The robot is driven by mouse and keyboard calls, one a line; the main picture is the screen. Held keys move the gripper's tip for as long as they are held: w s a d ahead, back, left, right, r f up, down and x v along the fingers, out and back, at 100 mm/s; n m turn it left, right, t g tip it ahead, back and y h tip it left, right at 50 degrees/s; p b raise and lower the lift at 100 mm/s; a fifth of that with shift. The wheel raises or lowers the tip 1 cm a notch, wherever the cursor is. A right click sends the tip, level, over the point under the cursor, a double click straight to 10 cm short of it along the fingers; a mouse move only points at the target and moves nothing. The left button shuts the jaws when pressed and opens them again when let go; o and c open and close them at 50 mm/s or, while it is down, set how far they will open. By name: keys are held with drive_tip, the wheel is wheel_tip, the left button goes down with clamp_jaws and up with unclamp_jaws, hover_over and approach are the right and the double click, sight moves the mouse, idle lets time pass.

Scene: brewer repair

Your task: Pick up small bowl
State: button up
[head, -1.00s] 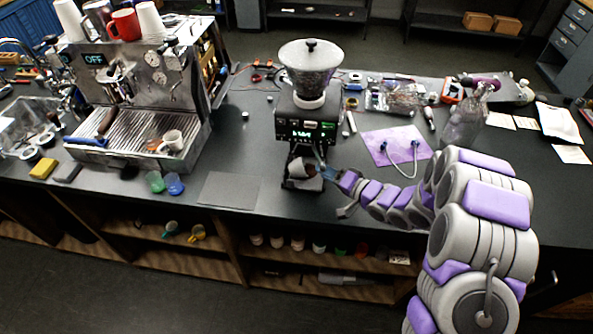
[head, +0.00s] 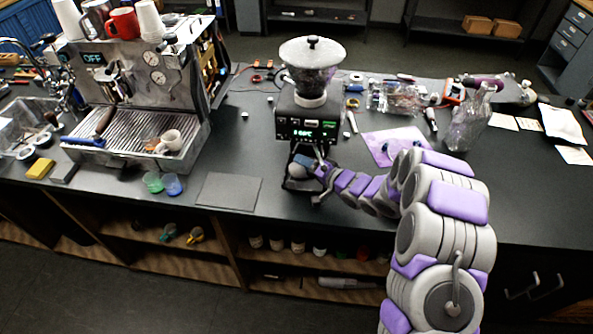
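The grinder (head: 308,120) stands on the dark counter with a lit display. A small rounded, light grey thing (head: 297,170), which may be the small bowl, sits low at the front of the grinder. My gripper (head: 307,163) reaches in from the right, right at this thing. The gripper's fingers overlap it and are too small to read, so I cannot tell whether they hold it. The bowl's inside is not clearly visible.
An espresso machine (head: 145,90) stands at the left. Green (head: 153,182) and blue (head: 173,185) cups and a flat grey mat (head: 228,191) lie between it and the grinder. A purple mat (head: 388,145) and a clear bottle (head: 470,122) are on the right.

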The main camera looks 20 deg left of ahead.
drive_tip(key=shift+d, duration=0.1)
drive_tip(key=shift+c, duration=0.4)
clamp_jaws()
drive_tip(key=shift+r, duration=0.1)
